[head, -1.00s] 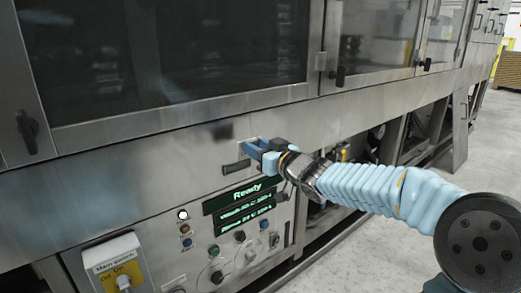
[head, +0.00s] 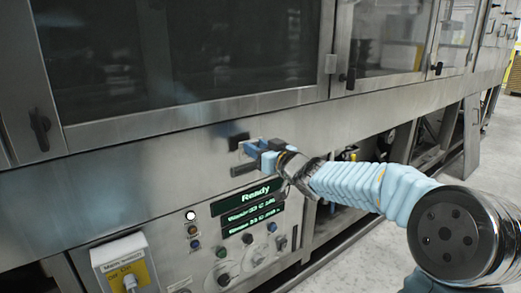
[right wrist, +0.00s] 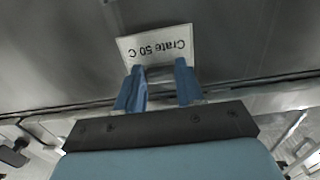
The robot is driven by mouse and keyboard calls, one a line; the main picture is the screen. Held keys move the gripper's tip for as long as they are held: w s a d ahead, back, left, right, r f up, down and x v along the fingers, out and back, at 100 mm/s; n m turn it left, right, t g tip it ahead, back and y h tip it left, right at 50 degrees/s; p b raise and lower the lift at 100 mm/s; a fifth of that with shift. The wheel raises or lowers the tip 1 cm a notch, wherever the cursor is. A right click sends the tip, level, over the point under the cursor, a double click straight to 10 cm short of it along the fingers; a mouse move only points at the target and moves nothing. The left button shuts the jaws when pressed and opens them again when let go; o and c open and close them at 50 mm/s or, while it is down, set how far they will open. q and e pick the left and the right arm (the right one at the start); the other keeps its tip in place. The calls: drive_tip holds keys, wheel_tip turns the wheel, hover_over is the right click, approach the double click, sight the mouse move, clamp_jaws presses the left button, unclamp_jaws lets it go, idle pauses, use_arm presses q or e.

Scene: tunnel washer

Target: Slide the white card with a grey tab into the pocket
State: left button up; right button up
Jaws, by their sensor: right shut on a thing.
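My right gripper (head: 252,150) has blue fingers and is in front of the washer's steel panel, just above the green "Ready" display. It is shut on the white card (right wrist: 155,44), which reads "Crate 50 C" upside down in the right wrist view. The fingers (right wrist: 158,75) grip its near edge; the grey tab is not clear, being between or behind them. In the head view the card is mostly hidden by the fingers. A dark bar-like holder (head: 244,169), perhaps the pocket, is on the panel just below the fingertips. My left gripper is not in view.
A small dark square (head: 238,140) is on the panel just above and left of the fingertips. The display (head: 253,196) and several knobs and buttons lie below. A main switch box (head: 124,265) protrudes at lower left. Door handles (head: 346,78) stick out above.

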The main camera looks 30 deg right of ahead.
sight(253, 163)
drive_tip(key=shift+w+a+f, duration=0.1)
drive_tip(key=shift+w+f, duration=0.1)
drive_tip(key=shift+w, duration=0.5)
drive_tip(key=shift+w+f, duration=0.2)
drive_tip(key=shift+w, duration=0.45)
wheel_tip(253, 163, down, 3)
drive_tip(key=b, duration=0.3)
drive_tip(key=shift+f, duration=0.2)
drive_tip(key=shift+r, duration=0.15)
drive_tip(key=shift+f+b, duration=0.4)
drive_tip(key=shift+f, duration=0.1)
drive_tip(key=shift+f+b, duration=0.4)
drive_tip(key=shift+f, duration=0.05)
idle(0.7)
